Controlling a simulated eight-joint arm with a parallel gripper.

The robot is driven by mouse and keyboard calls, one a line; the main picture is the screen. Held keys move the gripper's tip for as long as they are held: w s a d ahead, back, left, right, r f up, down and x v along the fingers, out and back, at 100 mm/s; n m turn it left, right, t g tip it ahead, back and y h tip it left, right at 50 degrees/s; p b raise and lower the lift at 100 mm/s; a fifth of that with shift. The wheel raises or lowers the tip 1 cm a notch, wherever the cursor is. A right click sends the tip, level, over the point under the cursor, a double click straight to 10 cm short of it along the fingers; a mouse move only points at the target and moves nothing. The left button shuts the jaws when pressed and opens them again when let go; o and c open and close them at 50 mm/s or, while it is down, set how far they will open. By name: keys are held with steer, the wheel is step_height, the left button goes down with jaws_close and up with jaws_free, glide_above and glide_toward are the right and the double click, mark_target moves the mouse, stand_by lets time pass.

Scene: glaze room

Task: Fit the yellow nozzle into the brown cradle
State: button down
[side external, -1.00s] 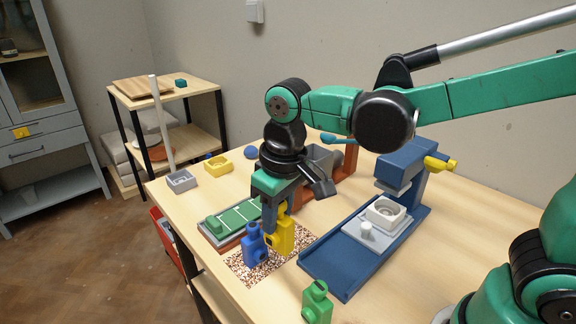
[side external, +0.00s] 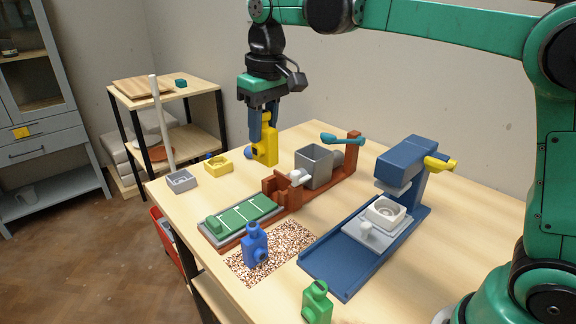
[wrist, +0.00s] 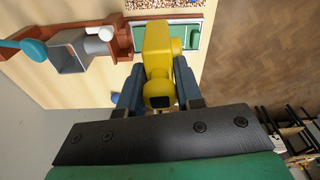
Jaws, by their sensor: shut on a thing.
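The yellow nozzle (side external: 267,147) is upright in my gripper (side external: 262,138), raised above the table's far part. In the wrist view the yellow nozzle (wrist: 157,42) sits between the two blue fingers of my gripper (wrist: 160,84), which are shut on it. The brown cradle (side external: 270,189) is a notched block on a long reddish-brown base, between the green panel and the grey box. It stands below and nearer the camera than the nozzle, apart from it. In the wrist view the brown cradle (wrist: 123,42) shows left of the nozzle, which partly hides that area.
A grey box (side external: 314,167) and a teal handle (side external: 342,140) stand beside the cradle, the green panel (side external: 240,213) on its other side. A blue nozzle (side external: 255,249) stands on the speckled mat (side external: 290,238). A green nozzle (side external: 317,303) and blue press (side external: 400,165) are nearer my base.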

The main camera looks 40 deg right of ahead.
glide_toward(279, 172)
steer(key=shift+m, duration=0.3)
steer(key=shift+s+a+f, duration=0.1)
steer(key=shift+a+f, duration=0.25)
steer(key=shift+f, duration=1.05)
steer(key=shift+s+a+f, duration=0.15)
steer(key=shift+a+f, duration=0.15)
steer(key=shift+f, duration=1.05)
steer(key=shift+s+a+f, duration=0.1)
steer(key=shift+a+f, duration=0.25)
steer(key=shift+f, duration=1.05)
steer(key=c, duration=0.5)
jaws_free()
steer(key=shift+d, duration=0.1)
step_height(279, 172, up, 7)
